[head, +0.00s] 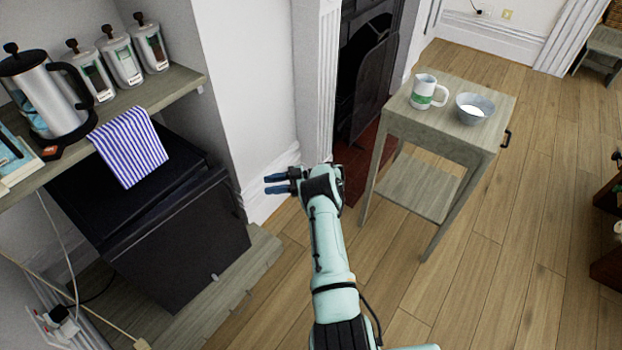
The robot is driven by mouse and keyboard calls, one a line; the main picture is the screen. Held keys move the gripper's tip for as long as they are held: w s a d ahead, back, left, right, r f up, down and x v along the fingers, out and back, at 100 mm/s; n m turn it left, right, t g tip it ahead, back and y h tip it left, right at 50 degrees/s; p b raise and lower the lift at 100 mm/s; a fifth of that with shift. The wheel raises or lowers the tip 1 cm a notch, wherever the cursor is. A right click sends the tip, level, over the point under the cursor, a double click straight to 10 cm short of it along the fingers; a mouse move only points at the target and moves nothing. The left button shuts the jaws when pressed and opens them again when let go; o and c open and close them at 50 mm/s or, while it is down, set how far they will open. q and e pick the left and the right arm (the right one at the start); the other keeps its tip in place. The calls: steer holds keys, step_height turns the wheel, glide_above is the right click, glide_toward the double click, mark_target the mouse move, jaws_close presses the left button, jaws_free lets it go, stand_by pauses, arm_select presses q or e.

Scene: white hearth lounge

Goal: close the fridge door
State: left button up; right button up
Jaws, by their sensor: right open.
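The fridge (130,190) is a low black box under the wooden shelf at the left. Its dark door (185,245) faces right and toward the room. My left gripper is not in view.
A fireplace (375,85) is behind.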

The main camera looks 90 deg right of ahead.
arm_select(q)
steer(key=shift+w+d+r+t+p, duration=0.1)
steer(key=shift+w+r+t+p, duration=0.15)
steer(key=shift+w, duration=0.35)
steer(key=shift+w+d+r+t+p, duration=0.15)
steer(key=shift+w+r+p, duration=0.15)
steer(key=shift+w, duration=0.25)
arm_select(e)
steer(key=s+d, duration=0.1)
steer(key=s, duration=1.2)
steer(key=shift+s+d+r, duration=0.2)
steer(key=shift+d, duration=0.05)
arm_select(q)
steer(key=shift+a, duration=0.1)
arm_select(e)
jaws_close()
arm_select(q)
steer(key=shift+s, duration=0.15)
